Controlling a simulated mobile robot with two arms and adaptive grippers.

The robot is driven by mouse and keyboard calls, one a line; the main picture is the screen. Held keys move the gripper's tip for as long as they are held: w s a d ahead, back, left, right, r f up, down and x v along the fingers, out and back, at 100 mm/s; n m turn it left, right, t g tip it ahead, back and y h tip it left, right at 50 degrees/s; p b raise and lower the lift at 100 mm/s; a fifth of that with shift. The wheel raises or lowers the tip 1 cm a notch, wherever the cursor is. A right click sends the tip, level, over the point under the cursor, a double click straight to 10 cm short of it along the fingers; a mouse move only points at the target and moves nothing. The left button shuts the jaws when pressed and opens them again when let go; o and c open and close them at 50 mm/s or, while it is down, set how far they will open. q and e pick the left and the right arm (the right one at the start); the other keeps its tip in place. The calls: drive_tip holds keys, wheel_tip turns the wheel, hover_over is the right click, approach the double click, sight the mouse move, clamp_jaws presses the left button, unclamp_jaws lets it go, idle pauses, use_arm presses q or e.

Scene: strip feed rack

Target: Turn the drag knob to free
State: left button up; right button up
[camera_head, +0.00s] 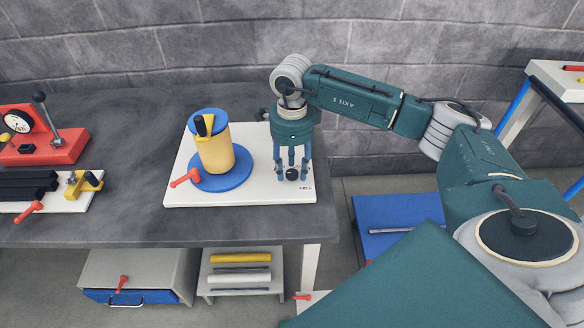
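A small black round knob (292,174), which appears to be the drag knob, sits on the right part of a white base plate (240,200). My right gripper (291,177) points down over it, with its blue fingers spread to either side. Gaps show between the knob and the fingertips, so the gripper looks open. The plate also bears a yellow spool (214,153) on a blue disc (223,182), and a red lever (186,178). A small label near the knob is too small to read for sure. My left gripper is not in view.
The dark table (130,215) ends just right of the plate. A red gauge unit (45,148) and a white plate with black bars (30,187) stand at the left. A brick wall (220,45) rises behind. The tabletop between them is clear.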

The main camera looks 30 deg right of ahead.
sight(292, 173)
wheel_tip(292, 173, up, 12)
idle(0.7)
drive_tip(key=shift+s+f, duration=0.15)
idle(0.4)
